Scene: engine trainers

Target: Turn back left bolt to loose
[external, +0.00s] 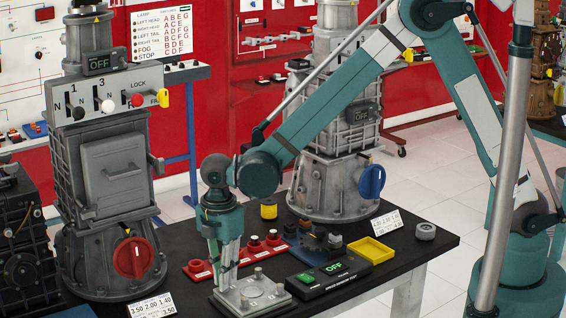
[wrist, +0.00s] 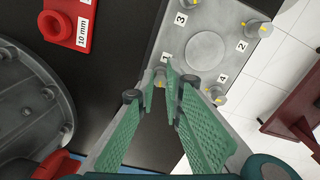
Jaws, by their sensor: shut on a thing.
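A grey metal plate with numbered bolts (external: 252,295) lies at the front of the black table in the external view. The plate (wrist: 195,25) also shows in the wrist view, with a round disc in its middle and labels 1 to 4. My gripper (external: 224,284) points down at the plate's left back part. In the wrist view my gripper (wrist: 159,72) is shut on the bolt beside label 1 (wrist: 160,77), which is mostly hidden between the green fingers. The other bolts, with yellow marks, stand beside label 3 (wrist: 182,5), label 2 (wrist: 262,28) and label 4 (wrist: 215,92).
A yellow tray (external: 369,250) lies farther right. Large grey engine trainers (external: 112,160) stand left and behind (external: 335,180). The right table end is fairly clear.

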